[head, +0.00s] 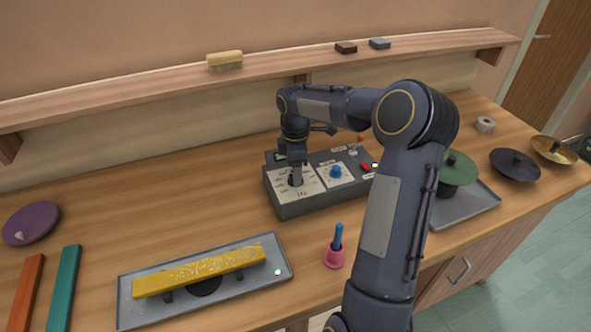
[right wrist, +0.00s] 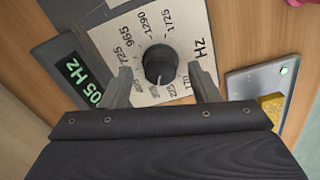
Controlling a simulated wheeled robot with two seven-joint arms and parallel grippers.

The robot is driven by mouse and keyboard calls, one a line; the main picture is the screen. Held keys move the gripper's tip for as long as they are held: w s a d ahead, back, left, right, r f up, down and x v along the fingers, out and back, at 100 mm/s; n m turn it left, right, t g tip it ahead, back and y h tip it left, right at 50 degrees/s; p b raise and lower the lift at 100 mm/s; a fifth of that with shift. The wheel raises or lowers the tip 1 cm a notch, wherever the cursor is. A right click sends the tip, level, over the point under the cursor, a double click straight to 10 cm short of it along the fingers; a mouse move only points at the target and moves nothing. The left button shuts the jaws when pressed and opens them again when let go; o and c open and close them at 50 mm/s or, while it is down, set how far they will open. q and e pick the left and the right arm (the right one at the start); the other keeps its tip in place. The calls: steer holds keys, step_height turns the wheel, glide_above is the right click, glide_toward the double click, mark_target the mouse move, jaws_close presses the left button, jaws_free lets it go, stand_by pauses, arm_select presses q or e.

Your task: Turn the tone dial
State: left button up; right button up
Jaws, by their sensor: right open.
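The tone dial (right wrist: 160,64) is a round black knob on a white plate marked with Hz numbers. It sits on the grey control box (head: 290,207) in the middle of the table. My right gripper (right wrist: 160,82) is open, with one finger on each side of the knob; I cannot tell whether they touch it. In the head view the right gripper (head: 296,178) hides most of the knob. A green display (right wrist: 84,83) beside the plate ends in "05 HZ"; its first digits are hidden. My left gripper is not in view.
A blue knob (head: 335,171) and a red switch (head: 367,166) share the box. In front are a tray (head: 127,312) with a yellow bar (head: 200,271) and a pink cup (head: 334,258). Discs (head: 515,165) stand right. A shelf (head: 130,94) runs behind.

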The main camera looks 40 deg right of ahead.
steer(key=shift+f, duration=0.6)
steer(key=c, duration=1)
steer(key=shift+o, duration=0.2)
steer(key=shift+m, duration=0.4)
steer(key=shift+m+b, duration=0.3)
steer(key=shift+m, duration=2.2)
